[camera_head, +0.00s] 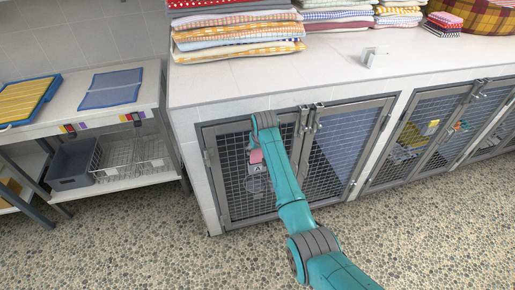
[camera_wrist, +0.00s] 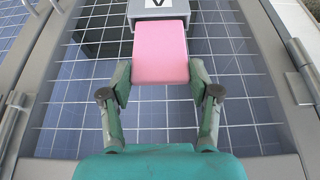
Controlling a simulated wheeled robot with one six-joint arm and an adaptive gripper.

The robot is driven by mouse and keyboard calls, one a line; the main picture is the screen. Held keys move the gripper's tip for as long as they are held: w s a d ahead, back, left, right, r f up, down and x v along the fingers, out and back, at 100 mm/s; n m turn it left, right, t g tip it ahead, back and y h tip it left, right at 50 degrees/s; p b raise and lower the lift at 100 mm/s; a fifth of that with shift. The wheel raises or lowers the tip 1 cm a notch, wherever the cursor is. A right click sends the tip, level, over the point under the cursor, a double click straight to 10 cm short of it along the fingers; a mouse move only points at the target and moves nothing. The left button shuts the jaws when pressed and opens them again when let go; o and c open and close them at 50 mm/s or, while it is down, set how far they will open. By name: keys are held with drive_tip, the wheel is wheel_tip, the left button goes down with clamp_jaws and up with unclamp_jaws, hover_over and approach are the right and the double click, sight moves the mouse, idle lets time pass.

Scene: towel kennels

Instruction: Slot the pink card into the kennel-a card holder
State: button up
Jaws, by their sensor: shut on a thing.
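My gripper (camera_wrist: 160,78) is shut on the pink card (camera_wrist: 160,52), with one finger at each side edge of it. In the head view the pink card (camera_head: 256,157) shows small, beside my teal arm and in front of the left kennel door. The kennel-a card holder (camera_wrist: 157,10) is a grey box with a white label bearing a black letter A. It also shows on the mesh door in the head view (camera_head: 255,184). In the wrist view the card's far edge meets the holder's edge. I cannot tell whether the card is inside it.
The left kennel door (camera_head: 228,172) has a grey frame and wire mesh. A second kennel door (camera_head: 345,145) stands to its right. Folded towels (camera_head: 240,35) lie on the white counter (camera_head: 270,75) above. A side table (camera_head: 135,75) stands at the left. The pebbled floor in front is clear.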

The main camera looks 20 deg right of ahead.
sight(257, 156)
drive_tip(key=shift+f, duration=1.95)
drive_tip(key=o, duration=1.1)
drive_tip(key=v, duration=1.2)
